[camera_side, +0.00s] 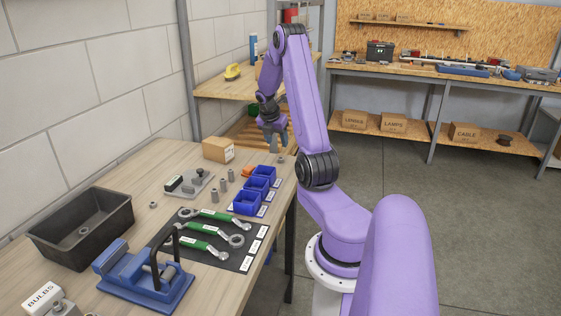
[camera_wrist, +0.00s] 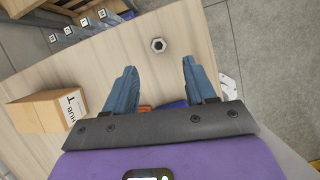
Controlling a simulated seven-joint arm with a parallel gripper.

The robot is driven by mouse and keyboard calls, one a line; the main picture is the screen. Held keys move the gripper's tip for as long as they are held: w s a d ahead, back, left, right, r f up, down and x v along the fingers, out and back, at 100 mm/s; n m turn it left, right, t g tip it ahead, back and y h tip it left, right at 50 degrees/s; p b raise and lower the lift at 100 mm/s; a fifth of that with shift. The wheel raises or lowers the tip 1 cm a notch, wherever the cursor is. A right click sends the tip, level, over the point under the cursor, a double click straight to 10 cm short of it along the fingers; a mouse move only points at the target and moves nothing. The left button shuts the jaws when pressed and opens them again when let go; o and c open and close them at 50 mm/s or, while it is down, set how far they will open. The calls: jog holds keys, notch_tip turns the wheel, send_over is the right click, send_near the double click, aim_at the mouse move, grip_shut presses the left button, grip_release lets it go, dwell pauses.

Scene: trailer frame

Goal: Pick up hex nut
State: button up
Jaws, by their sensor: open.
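A grey hex nut (camera_wrist: 158,45) lies flat on the bare wooden tabletop in the wrist view, just beyond and between my fingertips. In the side view a small grey piece that appears to be this nut (camera_side: 281,159) lies near the table's edge. My gripper (camera_side: 274,140) hangs above that end of the table, pointing down. In the wrist view its two blue-grey fingers (camera_wrist: 158,64) are apart with nothing between them. Another nut (camera_side: 153,205) lies on the table farther left, and one (camera_side: 84,231) sits in the black bin (camera_side: 110,222).
A cardboard box (camera_side: 218,150), also in the wrist view (camera_wrist: 50,112), stands beside the gripper's area. Blue bins (camera_side: 247,203), grey upright pegs (camera_side: 222,185) and green-handled wrenches (camera_side: 205,232) on a dark mat occupy the table. A blue vise-like fixture (camera_side: 150,280) stands in front.

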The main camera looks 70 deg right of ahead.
aim_at(280, 158)
jog(key=shift+w+x, duration=0.2)
jog(key=shift+x, duration=4.35)
grip_shut()
